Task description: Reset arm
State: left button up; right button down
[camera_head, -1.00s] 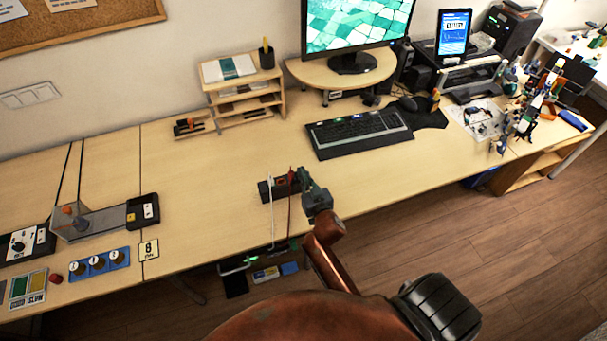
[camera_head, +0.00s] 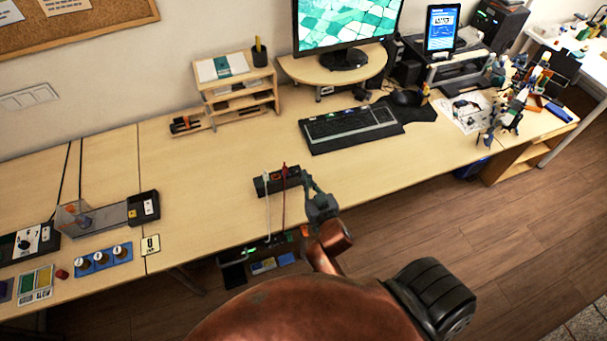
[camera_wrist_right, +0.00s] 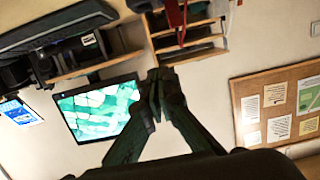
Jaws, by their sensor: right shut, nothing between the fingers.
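My right gripper (camera_head: 307,180) is at the front edge of the desk, just right of a small black box (camera_head: 262,186). It is shut and empty. In the right wrist view its fingers (camera_wrist_right: 159,78) meet at the tips with nothing between them. A red cable (camera_head: 284,195) and a white cable (camera_head: 268,215) run from the black box down over the desk edge. A red piece (camera_wrist_right: 175,14) shows at the top of the wrist view, apart from the fingertips. My left gripper is not in view.
A keyboard (camera_head: 350,126) and monitor (camera_head: 345,22) stand behind the gripper. A wooden organizer (camera_head: 237,95) is at the back. Control panels and knobs (camera_head: 103,257) fill the left end. The desk (camera_head: 200,190) between is clear. Tools crowd the right end.

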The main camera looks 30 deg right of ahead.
dwell(0.4)
jog(key=s+d+f+g, duration=0.4)
jog(key=s+f+g, duration=0.2)
jog(key=s+f, duration=0.4)
jog(key=s+a+f+n+g+y, duration=0.1)
jog(key=s+a+f+g, duration=0.15)
jog(key=s, duration=0.55)
jog(key=s+a+f+n+g+y, duration=0.15)
jog(key=s+g, duration=0.25)
jog(key=s, duration=0.4)
jog(key=s+f+g, duration=0.1)
jog(key=s+f, duration=0.1)
jog(key=f, duration=1.4)
jog(key=s+f, duration=0.2)
jog(key=f, duration=1.4)
jog(key=s+f+n+g, duration=0.1)
jog(key=s+f, duration=1.4)
jog(key=s, duration=0.4)
jog(key=shift+a+y, duration=0.35)
jog(key=shift+y, duration=0.1)
jog(key=c, duration=2.7)
grip_release()
jog(key=shift+f+n+g, duration=0.1)
jog(key=shift+n+g, duration=0.15)
